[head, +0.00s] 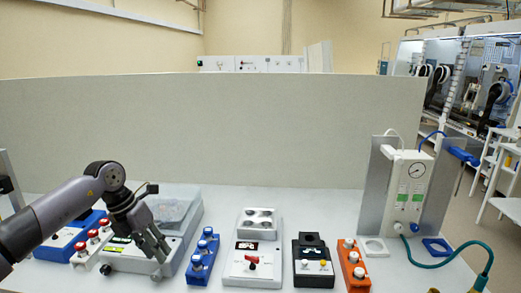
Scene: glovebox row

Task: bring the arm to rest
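My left arm comes in from the left edge. Its dark grey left gripper (157,248) points down and to the right over a light grey device (130,264) with a small green display. The fingers look close together, but I cannot tell whether they are open or shut. I see nothing held in them. Whether the fingertips touch the device is not clear. The gripper and wrist hide part of the device. My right gripper is not in view.
A red-capped vial rack (80,262) stands left of the gripper, a blue rack (197,268) right of it. A grey case (179,203) lies behind.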

